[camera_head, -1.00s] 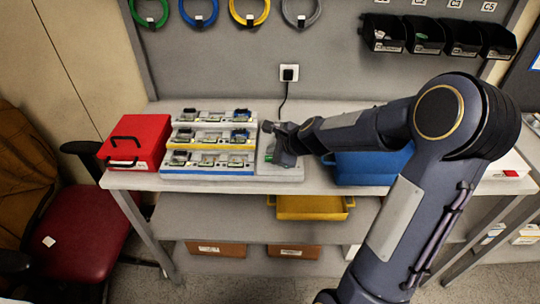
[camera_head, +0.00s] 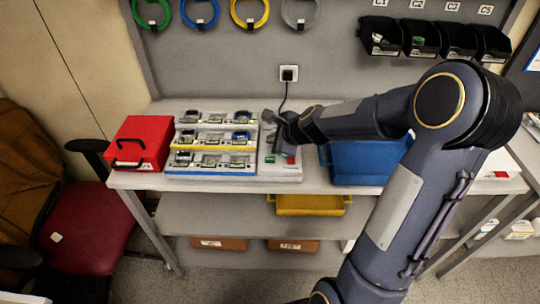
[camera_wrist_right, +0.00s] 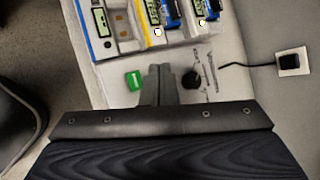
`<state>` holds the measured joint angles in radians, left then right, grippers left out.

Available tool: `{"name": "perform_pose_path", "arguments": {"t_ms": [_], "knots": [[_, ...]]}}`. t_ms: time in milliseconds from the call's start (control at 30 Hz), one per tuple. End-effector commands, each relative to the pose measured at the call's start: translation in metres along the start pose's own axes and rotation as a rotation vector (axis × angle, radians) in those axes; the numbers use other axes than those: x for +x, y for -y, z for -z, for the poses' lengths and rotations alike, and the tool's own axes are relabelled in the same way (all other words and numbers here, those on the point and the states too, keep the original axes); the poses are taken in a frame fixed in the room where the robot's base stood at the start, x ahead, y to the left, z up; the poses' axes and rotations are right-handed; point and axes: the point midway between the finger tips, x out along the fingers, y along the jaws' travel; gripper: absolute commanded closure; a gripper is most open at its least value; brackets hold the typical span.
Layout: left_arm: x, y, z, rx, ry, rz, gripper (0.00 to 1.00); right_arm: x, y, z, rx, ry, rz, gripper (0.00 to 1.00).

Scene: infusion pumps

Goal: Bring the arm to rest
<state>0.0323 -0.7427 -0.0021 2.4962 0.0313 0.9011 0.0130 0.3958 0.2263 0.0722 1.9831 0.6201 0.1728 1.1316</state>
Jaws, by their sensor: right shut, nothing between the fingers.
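My right arm reaches in from the right in the head view. Its gripper (camera_head: 279,137) is above the light board (camera_head: 270,173) on the workbench, just right of the stepped rack (camera_head: 211,171). In the right wrist view the gripper (camera_wrist_right: 159,70) is shut and empty, with its closed fingers over the pale board. A green button (camera_wrist_right: 134,80) lies to the left of the fingers and a dark round knob to their right (camera_wrist_right: 192,78). My left gripper is in neither view.
A red box (camera_head: 141,141) stands left of the rack. A blue bin (camera_head: 365,165) is right of the board, partly behind my arm. Black bins (camera_head: 420,37) hang at upper right. A yellow tray (camera_head: 308,204) sits below the tabletop. A red chair (camera_head: 85,240) is at left.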

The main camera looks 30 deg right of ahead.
Motion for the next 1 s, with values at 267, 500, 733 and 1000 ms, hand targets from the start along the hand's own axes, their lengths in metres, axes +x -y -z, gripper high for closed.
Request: {"name": "perform_pose_path", "arguments": {"t_ms": [267,500,733,1000], "knots": [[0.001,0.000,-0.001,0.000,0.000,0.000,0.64,0.001,-0.001,0.001,0.000,0.000,0.000,1.00],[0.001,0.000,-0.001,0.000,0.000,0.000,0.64,0.001,-0.001,0.001,0.000,0.000,0.000,1.00],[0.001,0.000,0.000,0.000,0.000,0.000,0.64,-0.018,-0.007,-0.013,-0.117,0.027,-0.014,1.00],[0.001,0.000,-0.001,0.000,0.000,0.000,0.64,-0.135,-0.095,-0.060,-0.978,0.186,-0.110,1.00]]}}
